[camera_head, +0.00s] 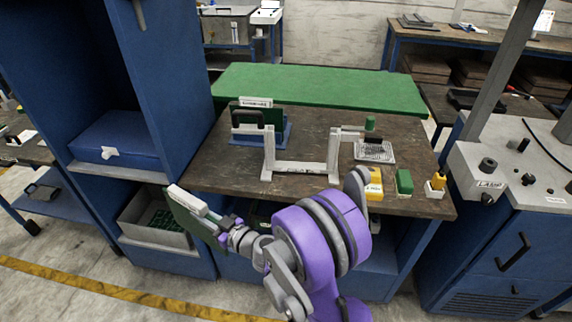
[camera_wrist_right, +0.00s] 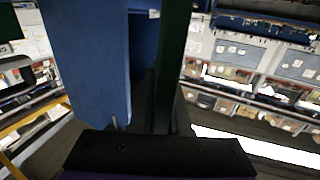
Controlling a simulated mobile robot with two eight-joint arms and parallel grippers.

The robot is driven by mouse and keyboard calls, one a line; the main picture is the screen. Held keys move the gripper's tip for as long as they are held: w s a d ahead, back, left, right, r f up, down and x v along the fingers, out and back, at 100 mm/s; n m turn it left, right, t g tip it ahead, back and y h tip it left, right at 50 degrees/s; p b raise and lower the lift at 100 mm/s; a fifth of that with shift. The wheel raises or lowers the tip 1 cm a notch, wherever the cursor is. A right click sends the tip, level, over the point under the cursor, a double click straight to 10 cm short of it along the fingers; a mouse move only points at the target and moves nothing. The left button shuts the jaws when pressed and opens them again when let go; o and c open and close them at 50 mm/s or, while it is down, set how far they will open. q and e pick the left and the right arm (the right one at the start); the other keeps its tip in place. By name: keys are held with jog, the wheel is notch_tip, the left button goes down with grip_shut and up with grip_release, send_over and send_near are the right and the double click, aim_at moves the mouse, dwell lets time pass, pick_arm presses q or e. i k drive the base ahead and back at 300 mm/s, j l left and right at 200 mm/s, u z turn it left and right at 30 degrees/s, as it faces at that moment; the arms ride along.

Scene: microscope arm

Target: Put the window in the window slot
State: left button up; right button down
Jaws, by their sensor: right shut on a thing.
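My right gripper (camera_head: 222,234) is shut on a flat dark green panel with a pale edge (camera_head: 190,211), which I take to be the window. It holds the panel tilted, in front of the bench's left front corner and apart from the bench. In the right wrist view the dark green panel (camera_wrist_right: 173,65) shows edge-on beyond the black gripper body (camera_wrist_right: 160,155). A blue stand (camera_head: 272,134) on the bench holds a dark green plate, a black handle and a white label (camera_head: 256,102). I cannot tell which part is the window slot. My left gripper is not in view.
A grey U-shaped frame (camera_head: 302,168) stands mid-bench. Right of it are a light grid plate (camera_head: 375,151), a yellow block (camera_head: 374,187), a green block (camera_head: 404,182) and a small yellow holder (camera_head: 436,185). A tall blue cabinet (camera_head: 172,60) stands close at left.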

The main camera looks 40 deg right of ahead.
aim_at(300, 164)
jog(key=z, duration=1.25)
jog(key=j+z, duration=0.1)
jog(key=z, duration=0.25)
jog(key=j+z, duration=0.1)
jog(key=z, duration=0.25)
jog(key=j+z, duration=0.1)
jog(key=z, duration=0.25)
jog(key=j, duration=0.9)
